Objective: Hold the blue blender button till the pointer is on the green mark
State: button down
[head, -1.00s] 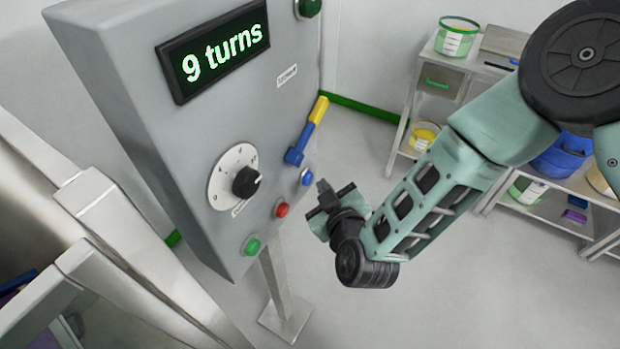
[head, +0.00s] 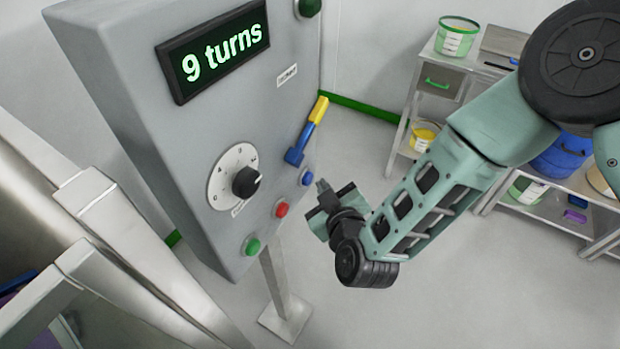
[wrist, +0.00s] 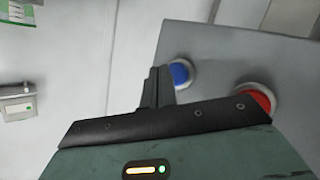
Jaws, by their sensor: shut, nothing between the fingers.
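The blue button (head: 307,177) is on the grey control panel (head: 180,130), near its right edge; it also shows in the wrist view (wrist: 180,74). My gripper (head: 322,187) is shut and empty, its fingertips beside the blue button. In the wrist view the shut fingers (wrist: 158,84) are just left of the button, and I cannot tell if they touch it. The display (head: 213,50) reads "9 turns". A round dial (head: 230,165) with a black knob (head: 246,182) sits below it. I cannot make out a pointer on a green mark.
A red button (head: 282,210) and a green button (head: 252,246) are lower left of the blue one. A blue and yellow lever (head: 307,130) is just above it. A shelf with buckets (head: 457,37) stands at the back right. Floor is clear below the arm.

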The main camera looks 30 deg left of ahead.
jog(key=shift+a, duration=0.4)
